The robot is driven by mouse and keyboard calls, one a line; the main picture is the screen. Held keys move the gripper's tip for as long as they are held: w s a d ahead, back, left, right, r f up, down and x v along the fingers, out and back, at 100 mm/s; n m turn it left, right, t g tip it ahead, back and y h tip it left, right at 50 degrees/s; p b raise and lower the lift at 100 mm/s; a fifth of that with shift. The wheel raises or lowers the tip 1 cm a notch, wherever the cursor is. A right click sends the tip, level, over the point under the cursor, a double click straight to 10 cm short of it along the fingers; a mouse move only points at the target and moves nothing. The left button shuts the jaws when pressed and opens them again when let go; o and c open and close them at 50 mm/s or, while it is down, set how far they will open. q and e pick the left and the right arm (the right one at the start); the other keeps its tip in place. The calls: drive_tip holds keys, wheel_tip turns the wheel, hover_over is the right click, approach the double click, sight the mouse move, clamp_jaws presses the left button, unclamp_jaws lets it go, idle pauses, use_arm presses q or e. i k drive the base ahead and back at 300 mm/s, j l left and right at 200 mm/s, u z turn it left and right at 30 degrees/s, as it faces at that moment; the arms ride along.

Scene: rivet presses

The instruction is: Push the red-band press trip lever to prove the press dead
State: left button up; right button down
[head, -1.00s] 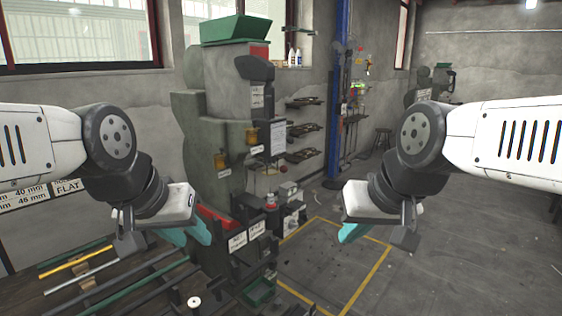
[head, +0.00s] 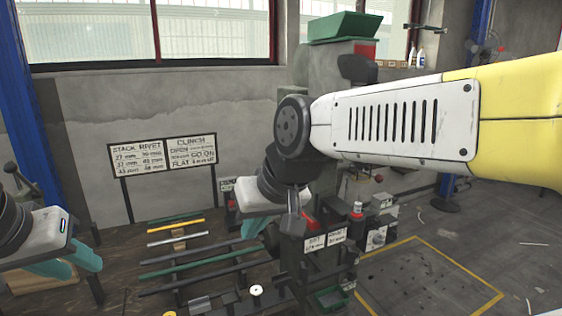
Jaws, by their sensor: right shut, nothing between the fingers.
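The press with a red band (head: 364,50) under its green hopper (head: 345,27) stands right of centre. My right arm crosses in front and hides most of its body. Its lower front (head: 325,255), with white labels and a red edge, shows below the arm. I cannot make out the trip lever. My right gripper (head: 254,228) is shut and empty, at the left of the press's lower front in the picture; I cannot tell whether it touches anything. My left gripper (head: 84,258) is at the lower left, away from this press; its finger gap is unclear.
Bars lie on a rack (head: 190,262) left of the press. Two signs (head: 164,156) stand behind it. A dark machine part with a black knob (head: 12,168) is at the left edge. Yellow-lined floor (head: 430,275) lies clear at right.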

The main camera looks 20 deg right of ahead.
sight(378, 178)
drive_tip(key=u, duration=0.55)
drive_tip(key=l, duration=1.45)
drive_tip(key=k+l, duration=0.15)
drive_tip(key=l, duration=2.7)
